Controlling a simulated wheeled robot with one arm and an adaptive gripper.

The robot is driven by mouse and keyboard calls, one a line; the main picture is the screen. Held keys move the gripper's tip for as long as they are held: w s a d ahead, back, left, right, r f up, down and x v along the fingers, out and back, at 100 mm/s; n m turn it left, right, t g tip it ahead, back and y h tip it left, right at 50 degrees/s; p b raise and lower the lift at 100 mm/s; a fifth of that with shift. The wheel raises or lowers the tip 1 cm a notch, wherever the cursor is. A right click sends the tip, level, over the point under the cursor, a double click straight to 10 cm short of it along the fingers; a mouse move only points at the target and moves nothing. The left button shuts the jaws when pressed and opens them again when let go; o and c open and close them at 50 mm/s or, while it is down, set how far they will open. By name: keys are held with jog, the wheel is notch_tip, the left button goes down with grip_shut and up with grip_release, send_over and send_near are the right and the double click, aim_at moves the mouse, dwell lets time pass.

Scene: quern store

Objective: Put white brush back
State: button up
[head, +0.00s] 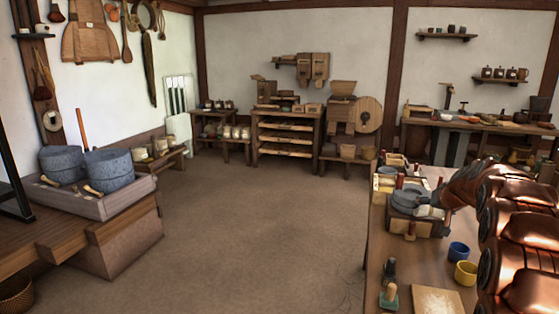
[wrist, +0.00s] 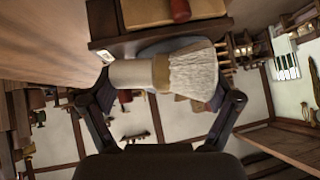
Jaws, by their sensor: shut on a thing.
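The white brush (wrist: 193,74) has pale bristles, a tan band and a cream handle. It lies crosswise between the fingers of my gripper (wrist: 163,76) in the wrist view, held with its bristles toward the right. In the head view my gripper (head: 440,207) is over the workbench at the right, beside a small grey stone quern (head: 405,201) on a wooden base. A pale patch at the gripper there seems to be the brush (head: 428,211), but it is small and partly covered.
The workbench (head: 403,262) also bears a blue cup (head: 458,251), a yellow cup (head: 466,273), a pale board (head: 437,301) and a green-based stamp-like thing (head: 389,296). A red-handled piece (head: 410,231) stands by the quern. Open floor (head: 270,230) lies to the left.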

jog(key=s+a+f, duration=0.2)
jog(key=s+a, duration=0.3)
jog(key=a, duration=0.5)
jog(key=s+a+f+n, duration=0.15)
jog(key=s+a, duration=0.35)
jog(key=a, duration=0.5)
jog(key=s+a+f+m, duration=0.15)
jog(key=s+a, duration=0.35)
jog(key=a, duration=0.6)
notch_tip(320, 180, up, 13)
jog(key=w+n+p, duration=0.1)
jog(key=w+p, duration=0.1)
jog(key=p, duration=1.6)
jog(key=shift+d+y+p, duration=0.15)
jog(key=shift+y+p, duration=0.25)
jog(key=shift+f, duration=0.1)
